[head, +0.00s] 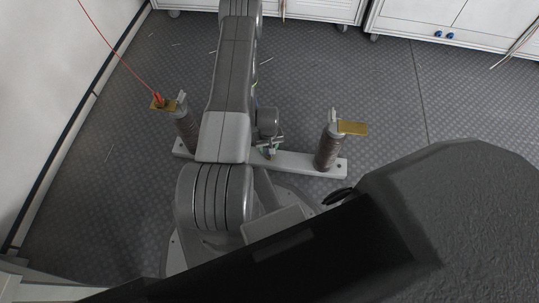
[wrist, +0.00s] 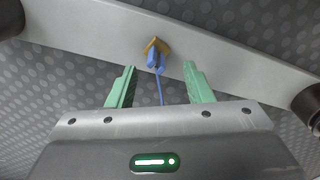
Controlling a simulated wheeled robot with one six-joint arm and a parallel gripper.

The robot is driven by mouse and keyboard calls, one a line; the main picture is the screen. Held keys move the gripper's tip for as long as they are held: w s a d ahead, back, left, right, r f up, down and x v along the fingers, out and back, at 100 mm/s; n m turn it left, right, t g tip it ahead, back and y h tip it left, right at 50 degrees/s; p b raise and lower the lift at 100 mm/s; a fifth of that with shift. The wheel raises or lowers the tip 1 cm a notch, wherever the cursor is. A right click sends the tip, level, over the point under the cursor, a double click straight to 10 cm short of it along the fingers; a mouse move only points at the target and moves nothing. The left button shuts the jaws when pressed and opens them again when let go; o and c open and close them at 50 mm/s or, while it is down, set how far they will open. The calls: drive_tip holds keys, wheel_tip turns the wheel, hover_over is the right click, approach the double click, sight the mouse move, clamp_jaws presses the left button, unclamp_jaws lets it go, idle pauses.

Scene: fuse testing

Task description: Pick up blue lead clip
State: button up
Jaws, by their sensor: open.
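The blue lead clip (wrist: 154,60) shows in the wrist view near the top centre, against a small brass-coloured piece (wrist: 157,44) on the pale beam. A thin blue lead runs down from it toward my gripper body. My gripper (wrist: 158,82) has two green fingers standing apart, one on each side of the clip's line. In the head view my gripper (head: 268,150) is small and partly hidden behind my arm, close to the beam. I cannot make out the blue clip in the head view.
The pale beam (head: 300,162) carries a ribbed insulator (head: 328,150) with a brass plate (head: 352,128) at right and another insulator (head: 187,127) at left. A red clip (head: 158,98) with its red lead sits on the left brass plate. White cabinets (head: 455,22) stand behind.

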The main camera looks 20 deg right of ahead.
drive_tip(key=f, duration=0.1)
drive_tip(key=f+b, duration=0.1)
drive_tip(key=f, duration=0.1)
drive_tip(key=f+b, duration=0.1)
drive_tip(key=f, duration=0.1)
drive_tip(key=shift+s+d, duration=0.1)
drive_tip(key=shift+d, duration=0.15)
drive_tip(key=shift+r, duration=0.15)
clamp_jaws()
